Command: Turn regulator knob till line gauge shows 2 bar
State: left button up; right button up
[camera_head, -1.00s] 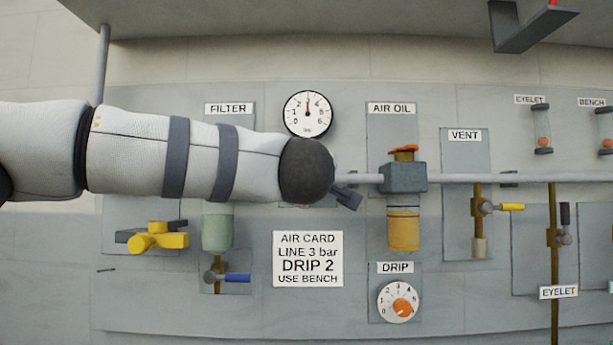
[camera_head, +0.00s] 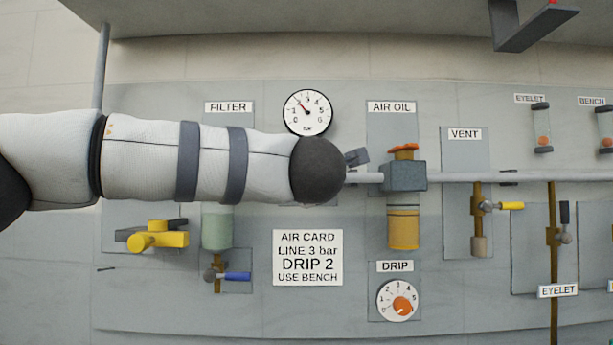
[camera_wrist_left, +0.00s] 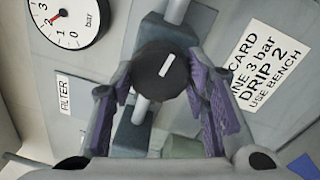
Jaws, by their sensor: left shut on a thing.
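The regulator knob (camera_wrist_left: 153,76) is a dark round knob with a white mark, seen in the left wrist view. My left gripper (camera_wrist_left: 162,82) is shut on it, its purple-padded fingers on either side. In the head view my left forearm hides the knob. The round white line gauge (camera_head: 307,112) sits above my left wrist, its red needle pointing to the upper left, at about 2. The gauge also shows in the left wrist view (camera_wrist_left: 68,18), needle near the 2. My right gripper is in neither view.
The air card (camera_head: 308,258) reads LINE 3 bar, DRIP 2, USE BENCH. To the right are the air oil unit (camera_head: 404,177), the drip dial (camera_head: 398,301) and the yellow vent handle (camera_head: 510,206). A yellow handle (camera_head: 157,239) and blue handle (camera_head: 237,277) sit below my left arm.

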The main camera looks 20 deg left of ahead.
pick_arm(q)
jog(key=shift+n, duration=0.5)
jog(key=o, duration=1.2)
jog(key=v, duration=1.2)
